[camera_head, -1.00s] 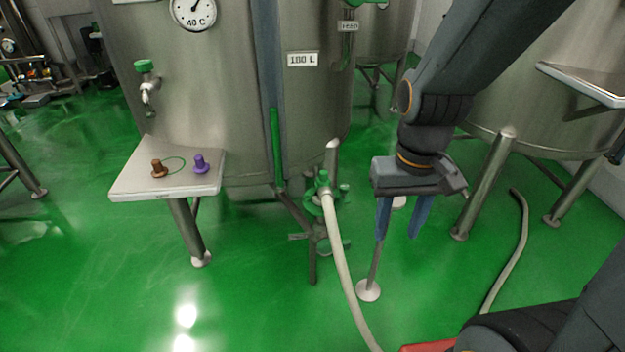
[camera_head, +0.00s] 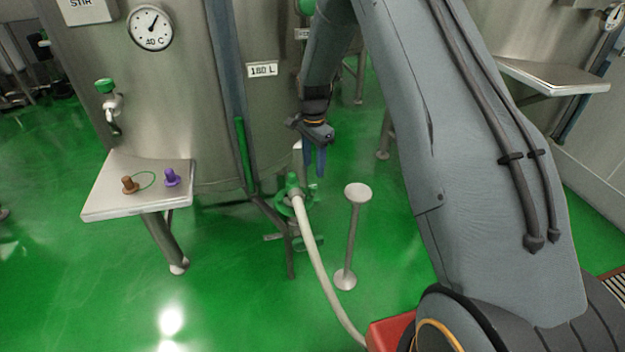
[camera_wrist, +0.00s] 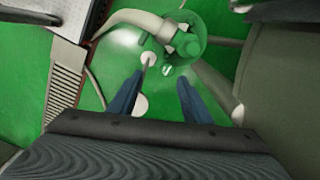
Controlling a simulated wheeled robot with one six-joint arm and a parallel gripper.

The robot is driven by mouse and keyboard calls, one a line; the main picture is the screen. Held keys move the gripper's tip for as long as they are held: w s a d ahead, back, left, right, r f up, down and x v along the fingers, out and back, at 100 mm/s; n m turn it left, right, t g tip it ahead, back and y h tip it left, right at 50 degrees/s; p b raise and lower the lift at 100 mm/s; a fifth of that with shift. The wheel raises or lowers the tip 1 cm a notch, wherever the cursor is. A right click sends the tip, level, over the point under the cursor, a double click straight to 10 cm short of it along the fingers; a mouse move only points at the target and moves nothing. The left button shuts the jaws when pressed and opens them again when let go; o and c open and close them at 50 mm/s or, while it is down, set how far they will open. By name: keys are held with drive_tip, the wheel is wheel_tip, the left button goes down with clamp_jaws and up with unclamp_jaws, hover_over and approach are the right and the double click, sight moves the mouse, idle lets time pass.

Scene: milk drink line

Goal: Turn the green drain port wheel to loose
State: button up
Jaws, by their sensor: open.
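The green drain port wheel (camera_head: 286,205) sits low in front of the steel tank (camera_head: 165,110), at the end of a pale hose. In the wrist view the green wheel (camera_wrist: 186,36) shows at the top, beyond my fingertips. My gripper (camera_head: 314,174) is open and empty, fingers pointing down, above and a little right of the wheel in the head view. In the wrist view my gripper (camera_wrist: 158,82) has its two blue fingers well apart, not touching the wheel. The hose fitting covers part of the wheel.
The pale hose (camera_head: 318,262) runs from the port to a red block (camera_head: 390,331). A thin stand with a round top (camera_head: 357,192) is right of the port. A shelf (camera_head: 135,204) with brown and purple knobs is at left. Green floor is open at lower left.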

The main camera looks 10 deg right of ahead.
sight(312, 185)
drive_tip(key=w+f, duration=0.1)
drive_tip(key=w+f+m, duration=0.1)
drive_tip(key=shift+w+f, duration=0.1)
drive_tip(key=shift+f, duration=0.2)
drive_tip(key=shift+f+p, duration=1.05)
drive_tip(key=shift+f, duration=2.75)
drive_tip(key=shift+c, duration=0.4)
drive_tip(key=c, duration=1)
drive_tip(key=shift+o, duration=0.2)
